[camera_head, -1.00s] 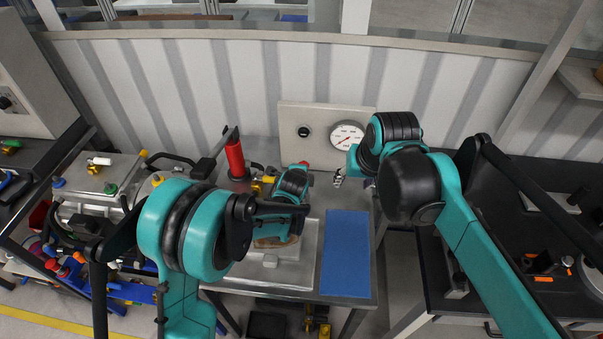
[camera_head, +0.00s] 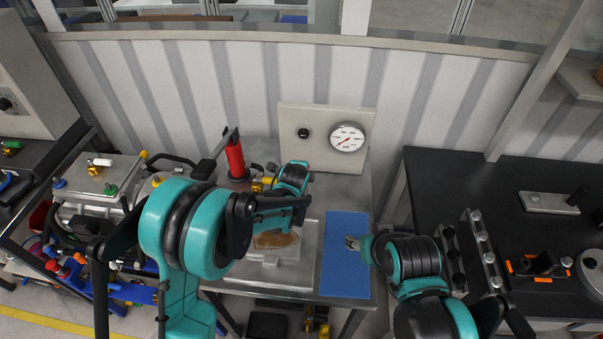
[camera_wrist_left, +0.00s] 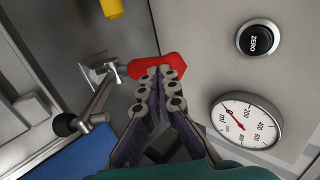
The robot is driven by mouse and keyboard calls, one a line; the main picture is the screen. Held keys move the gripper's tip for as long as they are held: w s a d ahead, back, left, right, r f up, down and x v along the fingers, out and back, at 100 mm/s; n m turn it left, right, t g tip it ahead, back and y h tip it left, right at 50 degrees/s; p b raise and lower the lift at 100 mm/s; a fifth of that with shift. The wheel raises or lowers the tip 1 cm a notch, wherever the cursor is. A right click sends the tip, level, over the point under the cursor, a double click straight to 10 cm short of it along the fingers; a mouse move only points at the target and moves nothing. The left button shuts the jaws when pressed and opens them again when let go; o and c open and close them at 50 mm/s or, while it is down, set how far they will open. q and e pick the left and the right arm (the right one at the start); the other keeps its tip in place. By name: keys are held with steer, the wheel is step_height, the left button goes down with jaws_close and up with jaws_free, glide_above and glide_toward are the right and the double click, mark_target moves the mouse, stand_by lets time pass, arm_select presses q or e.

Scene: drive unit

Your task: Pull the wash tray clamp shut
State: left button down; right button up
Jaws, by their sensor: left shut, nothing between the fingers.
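The metal wash tray (camera_head: 262,272) sits on the bench under my left arm in the head view, a brownish piece in it. My left wrist covers the tray's back right corner there, and my left fingers are hidden. In the left wrist view my left gripper (camera_wrist_left: 158,84) is shut and empty, its tips right by a red handle (camera_wrist_left: 157,65); contact is unclear. Beside it are metal linkage parts (camera_wrist_left: 103,72) and a black knob (camera_wrist_left: 65,124), apparently the clamp. My right gripper (camera_head: 353,243) is above the blue mat, too small to judge.
The blue mat (camera_head: 345,275) lies right of the tray. A panel (camera_head: 323,125) with a gauge (camera_head: 346,138) and a black ZERO knob (camera_head: 304,132) stands behind. A red cylinder (camera_head: 235,160) stands back left. A dark bench (camera_head: 440,185) is at right.

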arm_select(q)
steer(key=shift+w+g, duration=0.25)
steer(key=shift+g, duration=0.05)
steer(key=shift+w+d+g+p, duration=0.2)
steer(key=shift+w+g+p, duration=0.25)
steer(key=shift+w+g, duration=0.25)
steer(key=shift+w+d+f+g+y, duration=0.15)
steer(key=shift+w+g+y, duration=0.1)
steer(key=shift+w+g, duration=0.35)
steer(key=shift+w+d+f+g+y, duration=0.1)
steer(key=shift+w+g+y, duration=0.15)
steer(key=shift+w+g, duration=0.3)
steer(key=shift+w+d+f+g, duration=0.1)
steer(key=shift+w+f+g, duration=0.3)
steer(key=shift+g, duration=0.25)
steer(key=shift+w+d+f+g, duration=0.1)
steer(key=shift+w+f+g, duration=0.15)
steer(key=shift+w+g, duration=0.3)
steer(key=shift+w+d+f, duration=0.1)
steer(key=shift+w+f, duration=0.65)
steer(key=shift+w, duration=0.1)
